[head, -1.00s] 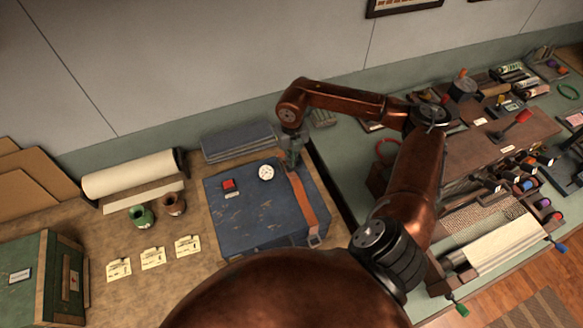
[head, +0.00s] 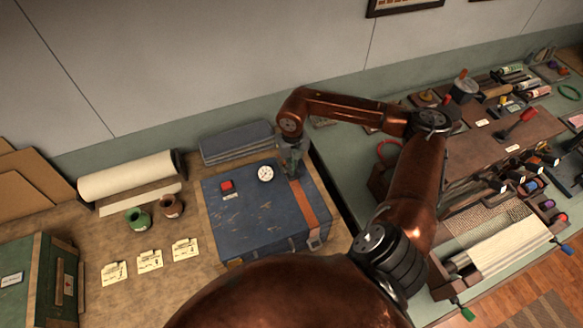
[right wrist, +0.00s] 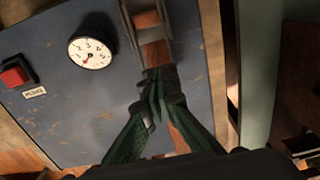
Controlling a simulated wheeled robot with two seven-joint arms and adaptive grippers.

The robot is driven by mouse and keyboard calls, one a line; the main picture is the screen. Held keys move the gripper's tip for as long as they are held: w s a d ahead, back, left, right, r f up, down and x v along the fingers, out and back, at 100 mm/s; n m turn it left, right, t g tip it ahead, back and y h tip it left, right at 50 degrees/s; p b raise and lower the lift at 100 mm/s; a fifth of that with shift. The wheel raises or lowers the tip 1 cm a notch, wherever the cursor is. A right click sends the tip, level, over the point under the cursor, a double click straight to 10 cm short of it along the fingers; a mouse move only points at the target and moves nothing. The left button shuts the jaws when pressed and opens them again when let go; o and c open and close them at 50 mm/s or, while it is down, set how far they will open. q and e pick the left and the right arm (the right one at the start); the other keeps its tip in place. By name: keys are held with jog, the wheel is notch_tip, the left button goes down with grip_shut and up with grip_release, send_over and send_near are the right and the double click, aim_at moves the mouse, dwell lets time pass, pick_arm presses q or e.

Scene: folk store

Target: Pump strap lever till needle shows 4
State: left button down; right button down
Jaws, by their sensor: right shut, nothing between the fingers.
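A blue case (head: 235,215) lies on the bench with an orange-brown strap (head: 307,205) over its right side. A round white gauge (head: 265,173) is on its top. In the right wrist view the gauge (right wrist: 90,50) has a short red needle low on the dial; its exact reading is too small to tell. A metal lever frame (right wrist: 131,25) sits over the strap at the top of that view. My right gripper (right wrist: 157,88) is shut and empty over the strap, just below the frame; contact cannot be told. It also shows in the head view (head: 294,165). My left gripper is not visible.
A red button (head: 226,186) is on the case left of the gauge. Grey folded stock (head: 237,143) lies behind the case. Two small pots (head: 138,219) and several paper tags (head: 149,259) are to the left. A green bench with tools (head: 500,145) stands at the right.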

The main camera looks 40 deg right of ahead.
notch_tip(320, 180, up, 9)
jog(key=p, duration=0.4)
dwell(0.9)
jog(key=shift+w+d+f+b, duration=0.1)
jog(key=shift+w+f+b, duration=0.15)
jog(key=shift+f, duration=0.7)
jog(key=shift+w+d+f+b, duration=0.15)
jog(key=shift+f+b, duration=0.15)
jog(key=shift+f, duration=0.6)
jog(key=shift+a+f, duration=0.1)
dwell(0.7)
jog(key=shift+s+a+f+b, duration=0.1)
jog(key=shift+s+f+b, duration=0.1)
jog(key=shift+f+b, duration=1)
jog(key=shift+s+f+b, duration=0.2)
jog(key=shift+f+b, duration=0.6)
jog(key=shift+f, duration=0.65)
jog(key=shift+r, duration=0.1)
notch_tip(320, 180, up, 9)
jog(key=p, duration=0.4)
